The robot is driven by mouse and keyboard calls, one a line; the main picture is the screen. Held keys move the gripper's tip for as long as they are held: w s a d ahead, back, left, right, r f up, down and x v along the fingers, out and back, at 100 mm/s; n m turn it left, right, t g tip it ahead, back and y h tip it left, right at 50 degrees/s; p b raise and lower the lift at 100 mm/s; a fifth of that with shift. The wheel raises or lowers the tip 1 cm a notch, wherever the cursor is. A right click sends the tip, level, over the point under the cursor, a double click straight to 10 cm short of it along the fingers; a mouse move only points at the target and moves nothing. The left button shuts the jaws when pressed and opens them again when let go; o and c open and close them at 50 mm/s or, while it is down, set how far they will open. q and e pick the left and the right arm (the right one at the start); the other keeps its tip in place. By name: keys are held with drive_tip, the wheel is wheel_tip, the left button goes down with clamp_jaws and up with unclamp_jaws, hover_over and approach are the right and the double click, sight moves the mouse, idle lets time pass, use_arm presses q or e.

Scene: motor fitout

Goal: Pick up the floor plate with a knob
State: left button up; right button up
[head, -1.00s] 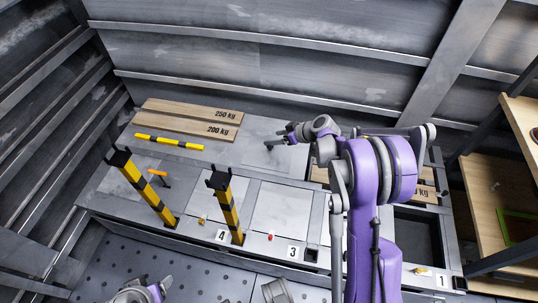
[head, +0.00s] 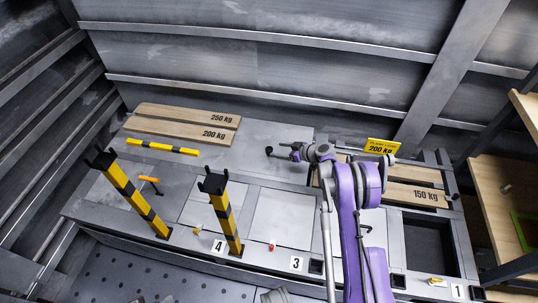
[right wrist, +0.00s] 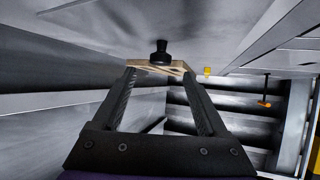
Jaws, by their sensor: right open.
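The black knob (head: 269,151) stands up from a grey floor plate (head: 248,163) in the middle of the raised floor. My right gripper (head: 286,151) is just right of the knob, low over the plate, with its fingers toward it. In the right wrist view the knob (right wrist: 161,53) is between the lines of the two fingers (right wrist: 158,72) and beyond their tips. The fingers are apart with nothing held. The plate's exact outline is hard to make out. My left gripper is not in view.
Wooden planks (head: 184,122) lie at the back left, with a black-yellow bar (head: 162,147) before them. Two striped posts (head: 225,214) stand in front. A yellow sign (head: 381,147) is behind my right arm. A dark open recess (head: 432,247) is at right.

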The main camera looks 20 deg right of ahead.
sight(270, 149)
drive_tip(key=b+x, duration=0.1)
drive_tip(key=x, duration=0.4)
drive_tip(key=shift+r, duration=0.1)
clamp_jaws()
idle(1.2)
